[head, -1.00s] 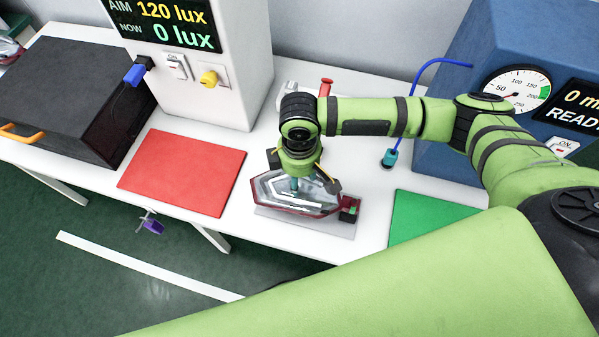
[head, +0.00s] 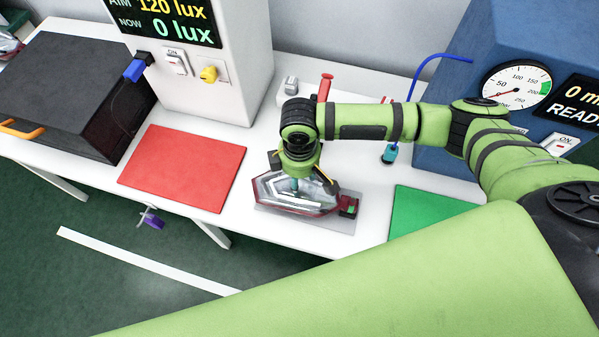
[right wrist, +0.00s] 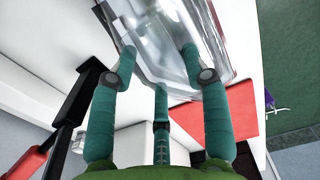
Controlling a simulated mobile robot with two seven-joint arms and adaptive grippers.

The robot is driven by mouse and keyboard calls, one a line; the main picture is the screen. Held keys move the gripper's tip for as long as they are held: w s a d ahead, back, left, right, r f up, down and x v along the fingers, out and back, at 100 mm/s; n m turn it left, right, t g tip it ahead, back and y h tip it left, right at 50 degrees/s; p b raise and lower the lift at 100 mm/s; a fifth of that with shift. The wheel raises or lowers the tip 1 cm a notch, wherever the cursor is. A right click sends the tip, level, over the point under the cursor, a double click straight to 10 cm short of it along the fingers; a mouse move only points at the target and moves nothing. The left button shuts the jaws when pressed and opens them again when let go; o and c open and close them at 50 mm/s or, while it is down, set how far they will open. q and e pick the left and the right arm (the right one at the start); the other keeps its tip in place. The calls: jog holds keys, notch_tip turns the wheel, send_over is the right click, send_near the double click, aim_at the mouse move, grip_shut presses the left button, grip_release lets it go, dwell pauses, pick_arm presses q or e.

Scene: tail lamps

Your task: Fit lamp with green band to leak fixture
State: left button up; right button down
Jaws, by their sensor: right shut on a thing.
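The lamp (head: 275,194), a clear lens with a dark red rim, lies over a grey plate of the fixture (head: 341,224) at the table's front. A small green mark, the green band (head: 346,209), shows at its right end. My right gripper (head: 294,184) is above the lamp, pointing down, its teal fingers shut on it. In the right wrist view the fingers press against the clear lamp (right wrist: 150,35). I cannot tell whether the lamp touches the plate or is fully seated. My left gripper is out of view.
A red mat (head: 185,168) lies left and a green mat (head: 428,212) right. Behind stand a white lux meter (head: 215,95), a red-handled clamp (head: 325,88) and a blue leak tester (head: 455,110) with a blue hose. A black box (head: 60,85) is far left.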

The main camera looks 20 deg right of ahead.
jog(key=shift+f, duration=0.15)
jog(key=c, duration=0.5)
grip_release()
notch_tip(320, 180, up, 12)
